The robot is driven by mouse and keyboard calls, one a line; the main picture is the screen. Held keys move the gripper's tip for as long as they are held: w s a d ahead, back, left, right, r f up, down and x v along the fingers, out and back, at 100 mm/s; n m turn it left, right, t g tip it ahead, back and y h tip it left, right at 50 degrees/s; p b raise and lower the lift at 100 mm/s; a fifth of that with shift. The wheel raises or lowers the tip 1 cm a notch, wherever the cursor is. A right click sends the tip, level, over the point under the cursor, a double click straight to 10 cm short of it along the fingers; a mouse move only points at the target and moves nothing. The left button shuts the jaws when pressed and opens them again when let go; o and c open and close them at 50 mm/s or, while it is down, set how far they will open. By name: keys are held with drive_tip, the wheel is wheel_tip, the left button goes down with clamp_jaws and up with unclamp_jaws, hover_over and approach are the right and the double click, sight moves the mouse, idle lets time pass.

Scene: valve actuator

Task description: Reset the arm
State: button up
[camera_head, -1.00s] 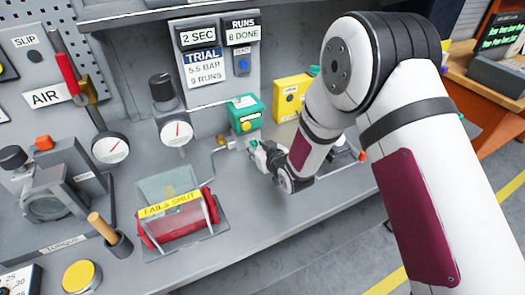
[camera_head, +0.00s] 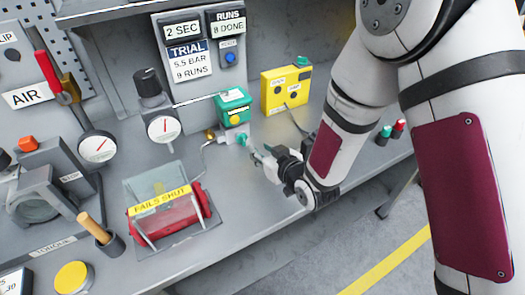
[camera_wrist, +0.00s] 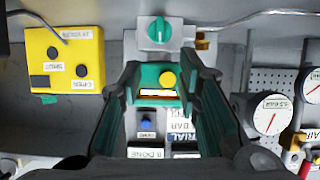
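My gripper (camera_head: 262,155) is above the bench in front of the green valve actuator, with my arm reaching in from the right. In the wrist view my gripper (camera_wrist: 168,85) has its two fingers spread apart with nothing between them. The green actuator box (camera_head: 233,106) stands on the bench with a yellow knob on its front. In the wrist view the green box (camera_wrist: 152,82) shows beyond the fingers, and a teal valve handle (camera_wrist: 159,31) shows above it. The teal handle (camera_head: 243,140) is just left of the gripper in the head view.
A yellow box (camera_head: 286,88) stands right of the actuator. A red cylinder labelled FAILS SHUT (camera_head: 168,212) lies in a stand at front left. Gauges (camera_head: 163,129) and a panel (camera_head: 191,60) reading 8 DONE stand behind.

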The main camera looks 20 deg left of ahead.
drive_tip(key=w+d+r+m+h, duration=0.15)
drive_tip(key=d+r+h, duration=0.25)
drive_tip(key=d+r, duration=0.65)
drive_tip(key=s+d+r+m+h, duration=0.1)
drive_tip(key=d+r+m+h, duration=0.2)
drive_tip(key=d+r, duration=0.75)
drive_tip(key=s+d+r+m+g+h, duration=0.1)
drive_tip(key=s+d+r+m, duration=0.1)
drive_tip(key=s+d, duration=0.6)
drive_tip(key=s+d+r+m+g+h, duration=0.2)
drive_tip(key=s+d, duration=0.7)
drive_tip(key=s, duration=0.6)
drive_tip(key=shift+r+m+g, duration=0.15)
drive_tip(key=shift+m+g, duration=0.15)
drive_tip(key=shift+m, duration=0.45)
drive_tip(key=shift+a, duration=0.1)
